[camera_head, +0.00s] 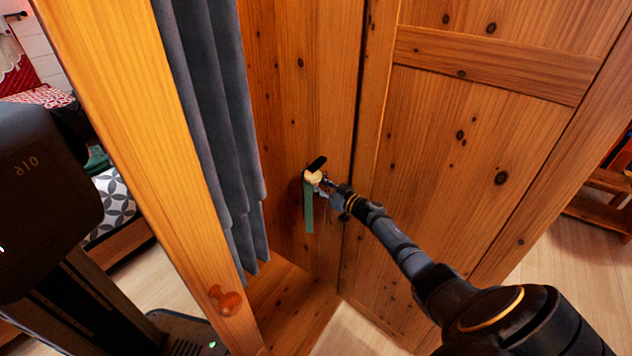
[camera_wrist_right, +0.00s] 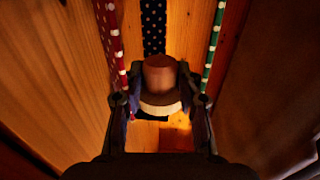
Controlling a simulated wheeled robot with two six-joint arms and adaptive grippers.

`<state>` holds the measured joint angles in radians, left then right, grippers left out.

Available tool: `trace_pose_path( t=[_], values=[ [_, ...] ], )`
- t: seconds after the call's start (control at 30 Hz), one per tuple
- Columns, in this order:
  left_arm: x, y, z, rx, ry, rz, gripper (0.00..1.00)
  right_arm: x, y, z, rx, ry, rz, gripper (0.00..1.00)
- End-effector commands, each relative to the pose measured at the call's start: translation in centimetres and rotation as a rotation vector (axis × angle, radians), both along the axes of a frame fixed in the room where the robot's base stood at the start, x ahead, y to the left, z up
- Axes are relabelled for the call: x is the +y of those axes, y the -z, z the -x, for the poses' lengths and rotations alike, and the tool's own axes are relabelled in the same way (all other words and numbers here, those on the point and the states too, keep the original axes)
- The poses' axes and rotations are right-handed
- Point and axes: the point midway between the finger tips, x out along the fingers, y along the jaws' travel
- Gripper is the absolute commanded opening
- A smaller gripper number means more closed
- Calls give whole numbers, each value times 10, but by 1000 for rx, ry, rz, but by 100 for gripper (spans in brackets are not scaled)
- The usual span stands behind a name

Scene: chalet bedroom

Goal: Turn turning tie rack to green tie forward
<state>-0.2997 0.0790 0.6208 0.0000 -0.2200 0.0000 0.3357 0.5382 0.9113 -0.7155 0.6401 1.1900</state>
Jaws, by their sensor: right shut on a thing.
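The turning tie rack (camera_head: 313,178) sits inside the wardrobe, small and pale in the head view. A green tie (camera_head: 308,210) hangs from its left side, and a short dark piece shows above it. In the right wrist view, the green tie with white dots (camera_wrist_right: 213,45) is at the right, a dark dotted tie (camera_wrist_right: 153,28) is at the top middle, and a red dotted tie (camera_wrist_right: 113,40) is at the left. My right gripper (camera_head: 329,186) is at the rack, its fingers closed around the rack's reddish-brown knob (camera_wrist_right: 160,75). My left gripper is not in view.
An open wardrobe door (camera_head: 150,150) with a round wooden knob (camera_head: 225,299) stands at the left. Grey clothes (camera_head: 215,110) hang just left of the rack. A panelled wooden door (camera_head: 470,140) is close to my right arm.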

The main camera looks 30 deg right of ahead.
Motion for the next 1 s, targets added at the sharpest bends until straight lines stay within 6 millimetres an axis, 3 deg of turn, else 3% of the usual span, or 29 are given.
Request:
trace_pose_path(
  t=[0.3, 0.33, 0.5, 0.83, 1.0],
  values=[
    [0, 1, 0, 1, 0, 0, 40, 0, -1, 0, -1, -13, -3, 3],
    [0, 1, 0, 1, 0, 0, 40, 0, -1, 0, 0, -13, -4, 36],
    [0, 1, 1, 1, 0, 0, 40, 0, -1, 0, 0, -13, -3, 58],
    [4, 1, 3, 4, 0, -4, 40, -1, 1, 3, 2, -12, -1, 58],
    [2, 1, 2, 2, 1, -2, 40, -8, 2, 28, 5, -14, 3, 58]
  ],
)
